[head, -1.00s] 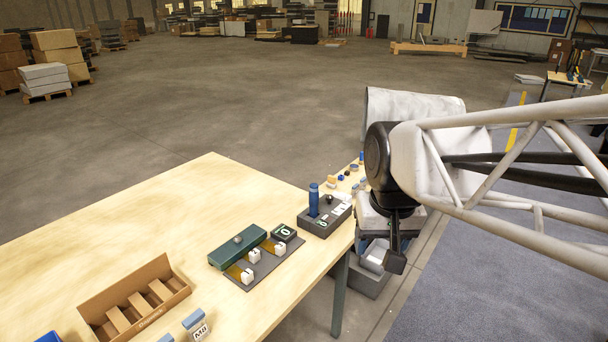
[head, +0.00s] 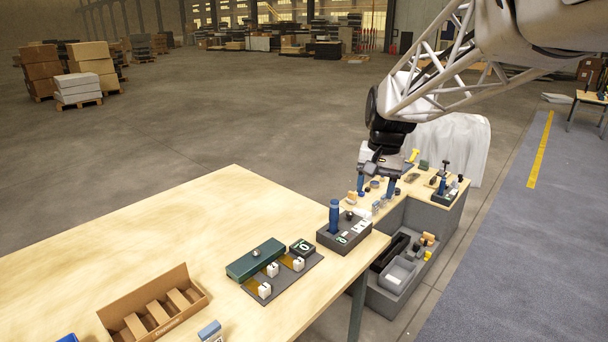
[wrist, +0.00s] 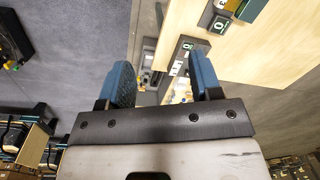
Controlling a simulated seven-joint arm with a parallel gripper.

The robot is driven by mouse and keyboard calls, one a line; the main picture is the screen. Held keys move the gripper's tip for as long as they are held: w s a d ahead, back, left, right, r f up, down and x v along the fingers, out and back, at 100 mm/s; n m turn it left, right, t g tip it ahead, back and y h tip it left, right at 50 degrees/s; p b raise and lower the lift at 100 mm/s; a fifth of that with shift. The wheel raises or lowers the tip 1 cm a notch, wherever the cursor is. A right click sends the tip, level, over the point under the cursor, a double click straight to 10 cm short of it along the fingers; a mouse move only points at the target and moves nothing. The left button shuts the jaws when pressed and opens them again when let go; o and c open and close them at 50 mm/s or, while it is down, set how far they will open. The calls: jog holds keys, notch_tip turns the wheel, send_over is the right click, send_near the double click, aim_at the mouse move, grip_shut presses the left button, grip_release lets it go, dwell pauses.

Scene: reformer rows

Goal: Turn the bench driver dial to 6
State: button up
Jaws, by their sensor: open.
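On the near wooden bench (head: 190,245), a dark grey driver box (head: 330,238) stands at the right corner, with an upright blue driver (head: 334,216) and a small dark knob (head: 348,215) on top. White labels and a small green display show on its face; the number is too small to read. The box also shows in the wrist view (wrist: 181,52). My gripper (head: 376,188) is open and empty, above and behind the box in the head view. Its blue fingers (wrist: 165,78) point toward the bench edge and are apart from the box.
A green box (head: 256,260), a small display box (head: 302,247) and white blocks (head: 299,265) stand left of the driver box. A cardboard tray (head: 153,307) is at the front.

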jog(key=w+d+f+m+g, duration=0.1)
jog(key=w+f, duration=0.2)
jog(key=w, duration=0.9)
jog(key=m+g+y, duration=0.2)
jog(key=m, duration=0.2)
send_near(350, 213)
jog(key=shift+w+f, duration=0.1)
jog(key=shift+f, duration=0.55)
jog(key=shift+f, duration=0.1)
jog(key=shift+x, duration=3.8)
